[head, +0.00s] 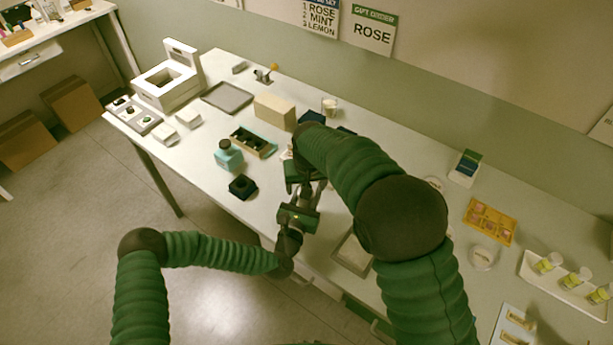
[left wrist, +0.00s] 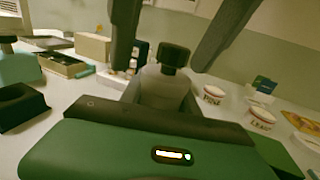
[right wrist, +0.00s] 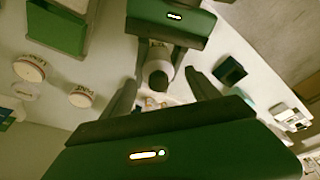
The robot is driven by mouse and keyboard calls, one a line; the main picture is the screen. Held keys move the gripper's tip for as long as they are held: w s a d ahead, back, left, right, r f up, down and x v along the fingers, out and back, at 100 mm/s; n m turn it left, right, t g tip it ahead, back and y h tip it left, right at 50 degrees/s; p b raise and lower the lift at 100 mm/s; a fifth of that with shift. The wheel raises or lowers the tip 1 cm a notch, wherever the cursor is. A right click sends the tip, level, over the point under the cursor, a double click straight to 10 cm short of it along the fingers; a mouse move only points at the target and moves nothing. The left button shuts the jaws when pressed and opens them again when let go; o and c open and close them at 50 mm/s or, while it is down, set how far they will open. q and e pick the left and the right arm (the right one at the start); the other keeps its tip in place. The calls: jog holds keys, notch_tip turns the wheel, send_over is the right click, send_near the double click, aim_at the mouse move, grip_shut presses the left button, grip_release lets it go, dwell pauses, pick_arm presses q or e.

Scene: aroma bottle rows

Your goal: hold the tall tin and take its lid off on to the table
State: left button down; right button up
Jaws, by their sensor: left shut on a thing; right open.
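The tall tin (left wrist: 163,90) is a pale grey upright cylinder with a dark lid (left wrist: 174,56) on top. My left gripper (head: 306,192) is shut on the tin's body from the side. My right gripper (left wrist: 160,66) is open, with its fingers pointing down on either side of the lid and apart from it. In the right wrist view the tin (right wrist: 157,54) stands between my open right fingers, with my left gripper's green body beyond it. In the head view my arms and grippers hide most of the tin.
Labelled round pots (left wrist: 213,94) stand to the right. An orange tray (head: 490,222) and a white tray (head: 533,277) lie farther right.

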jog(key=shift+w+f, duration=0.15)
jog(key=shift+f, duration=0.35)
grip_shut()
jog(key=shift+r, duration=0.15)
dwell(0.4)
jog(key=shift+r, duration=1)
jog(key=shift+r, duration=0.1)
